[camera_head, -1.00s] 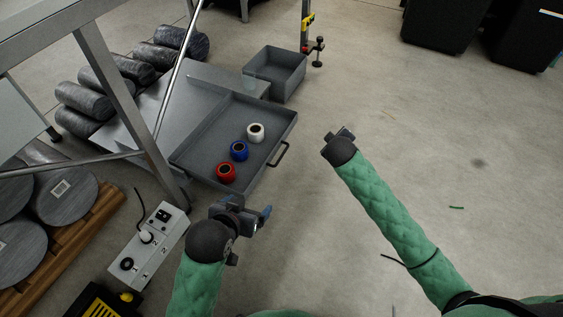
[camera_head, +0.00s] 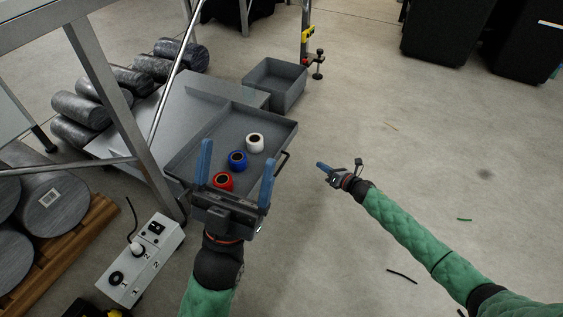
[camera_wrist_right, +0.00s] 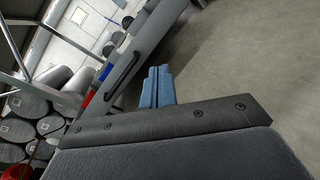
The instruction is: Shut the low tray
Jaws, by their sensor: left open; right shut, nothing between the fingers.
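The low tray (camera_head: 270,121) is a grey drawer pulled out from a grey cabinet (camera_head: 193,97) near the floor. It holds a white spool (camera_head: 255,142), a blue spool (camera_head: 238,160) and a red spool (camera_head: 223,181). Its black handle (camera_head: 283,165) is on the right front side, and the handle (camera_wrist_right: 122,76) also shows in the right wrist view. My left gripper (camera_head: 236,172) is open and empty, over the tray's near end in the picture; contact cannot be told. My right gripper (camera_head: 319,166) is shut and empty, right of the handle and apart from it. Its blue fingers (camera_wrist_right: 157,88) point toward the tray front.
A grey open bin (camera_head: 275,82) stands behind the tray. A control box (camera_head: 140,262) and a slanting metal frame leg (camera_head: 110,100) are at the left, with dark rolls (camera_head: 80,108) beyond. The floor (camera_head: 420,150) at the right is mostly clear.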

